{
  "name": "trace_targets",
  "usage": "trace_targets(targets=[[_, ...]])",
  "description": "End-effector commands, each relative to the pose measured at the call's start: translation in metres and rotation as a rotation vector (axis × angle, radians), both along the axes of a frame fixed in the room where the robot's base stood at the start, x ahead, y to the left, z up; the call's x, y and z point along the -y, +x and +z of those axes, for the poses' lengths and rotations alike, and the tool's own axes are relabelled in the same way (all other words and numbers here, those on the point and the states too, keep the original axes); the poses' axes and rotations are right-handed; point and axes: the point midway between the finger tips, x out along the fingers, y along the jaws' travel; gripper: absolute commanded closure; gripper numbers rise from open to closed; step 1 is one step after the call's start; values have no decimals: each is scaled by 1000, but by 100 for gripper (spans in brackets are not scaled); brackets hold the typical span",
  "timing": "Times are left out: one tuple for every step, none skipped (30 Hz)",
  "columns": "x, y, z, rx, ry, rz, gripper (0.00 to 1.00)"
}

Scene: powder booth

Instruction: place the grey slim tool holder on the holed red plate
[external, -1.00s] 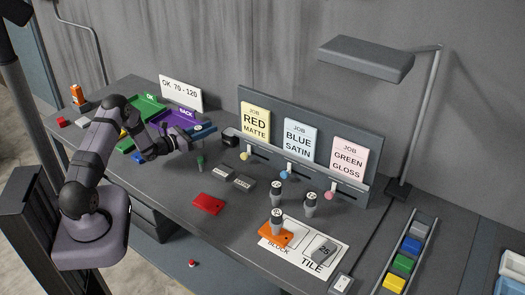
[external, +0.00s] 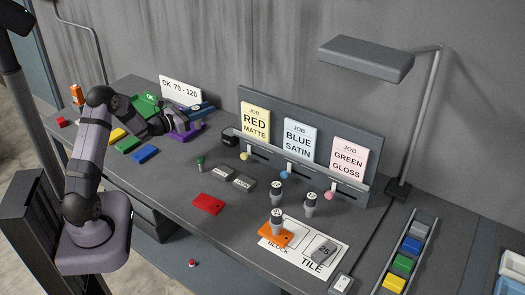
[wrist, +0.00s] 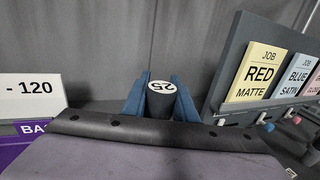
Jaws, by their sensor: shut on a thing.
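My gripper (wrist: 160,98) is shut on a dark grey cylinder with a white top marked 25, which I take for the grey slim tool holder (wrist: 160,103). The holder stands between two blue fingers in the wrist view. In the external view my gripper is at the back left, by the purple BACK tray (external: 188,133), and the holder cannot be made out there. The red plate (external: 208,204) lies flat and bare on the middle of the bench, well to the right of and nearer than my gripper. Its hole is too small to make out clearly.
Grey white-topped holders (external: 277,190) stand right of the red plate; one stands on an orange plate (external: 272,236). Two grey blocks (external: 232,179) and a small green item (external: 200,163) lie between trays and plate. The job card rack (external: 300,155) stands behind.

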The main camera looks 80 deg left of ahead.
Motion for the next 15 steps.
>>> trace_targets(targets=[[0, 0, 2, 2, 2, 0, 100], [0, 0, 2, 2, 2, -1, 100], [0, 1, 1, 2, 2, -2, 100], [1, 2, 1, 2, 2, -4, 100], [2, 4, 1, 2, 2, -8, 100], [5, 7, 0, 3, 4, -14, 100], [7, 10, 0, 3, 4, -20, 100], [9, 13, 3, 4, 5, -26, 100], [12, 18, 7, 4, 7, -36, 100], [15, 23, 11, 5, 8, -45, 100], [19, 28, 16, 4, 9, -55, 100], [25, 34, 23, 5, 9, -68, 100], [30, 39, 29, 5, 10, -80, 100], [37, 45, 33, 4, 9, -94, 100], [48, 52, 38, 5, 8, -116, 100]])
